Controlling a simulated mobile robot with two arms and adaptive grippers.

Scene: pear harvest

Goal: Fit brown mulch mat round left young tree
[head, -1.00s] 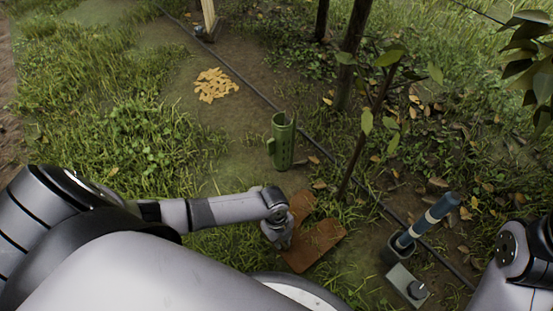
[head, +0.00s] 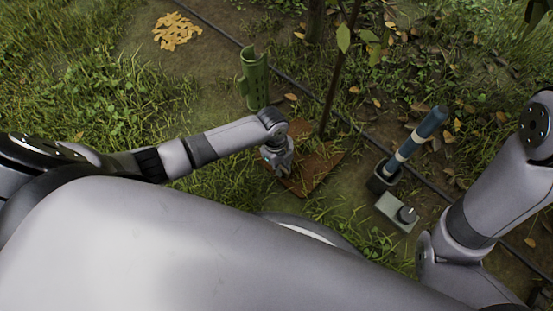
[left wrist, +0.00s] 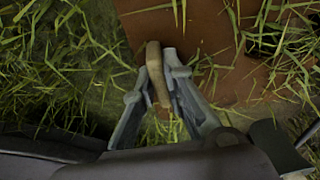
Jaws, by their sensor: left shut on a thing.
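The brown mulch mat (head: 322,168) lies on the ground at the foot of the thin young tree (head: 339,75), with one edge close by its trunk. My left gripper (head: 281,167) is at the mat's left side, pointing down. In the left wrist view, my left gripper (left wrist: 162,78) is shut on a tan tab at the edge of the mat (left wrist: 210,40). Whether the mat's slot is fully around the trunk cannot be told. My right arm is at the right, with its gripper out of view.
A green slotted tree guard (head: 255,80) stands behind my left wrist. A blue-handled tool (head: 420,138) stands in a dark holder right of the mat, beside a grey box (head: 396,212). A dark hose (head: 290,80) crosses the ground. Yellow chips (head: 177,31) lie at the back left.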

